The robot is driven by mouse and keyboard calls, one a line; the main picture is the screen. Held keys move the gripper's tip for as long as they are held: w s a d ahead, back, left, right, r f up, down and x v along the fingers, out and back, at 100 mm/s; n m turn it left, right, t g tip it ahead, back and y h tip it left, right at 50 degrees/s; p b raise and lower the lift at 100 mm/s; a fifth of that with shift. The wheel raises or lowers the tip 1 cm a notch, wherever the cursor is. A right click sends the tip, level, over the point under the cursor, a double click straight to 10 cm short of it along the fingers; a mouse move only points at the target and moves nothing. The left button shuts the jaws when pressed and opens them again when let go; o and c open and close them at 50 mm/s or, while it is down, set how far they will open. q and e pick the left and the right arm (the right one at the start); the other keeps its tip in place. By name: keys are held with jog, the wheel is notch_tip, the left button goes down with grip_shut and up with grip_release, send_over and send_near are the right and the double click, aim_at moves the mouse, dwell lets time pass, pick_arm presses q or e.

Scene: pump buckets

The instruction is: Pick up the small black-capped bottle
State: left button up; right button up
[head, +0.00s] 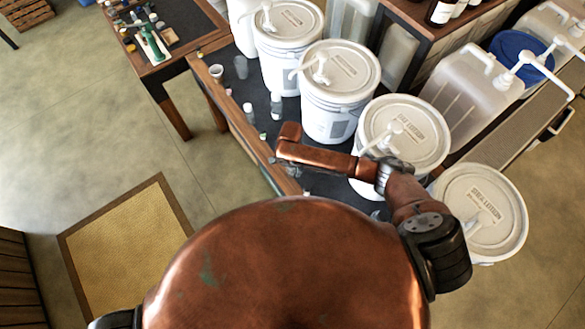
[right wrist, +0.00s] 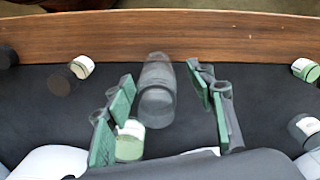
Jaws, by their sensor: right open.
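My right gripper (right wrist: 160,87) is open, its two green-padded fingers spread above the black table. A see-through grey container (right wrist: 157,92) shows between the fingers, with no visible contact. A small green jar with a white label (right wrist: 130,143) is beside the left finger, partly overlapped by it. A small bottle with a dark cap and pale label (right wrist: 70,76) is left of the fingers, apart from them; I cannot tell whether it is the task's bottle. My left gripper is not in view.
White lidded pump buckets (head: 339,75) stand in a row along the table. The table's wooden edge (right wrist: 160,27) lies just beyond the small containers.

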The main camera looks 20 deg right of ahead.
jog(key=shift+f, duration=0.65)
jog(key=shift+s, duration=0.1)
jog(key=shift+c, duration=0.4)
jog(key=c, duration=1)
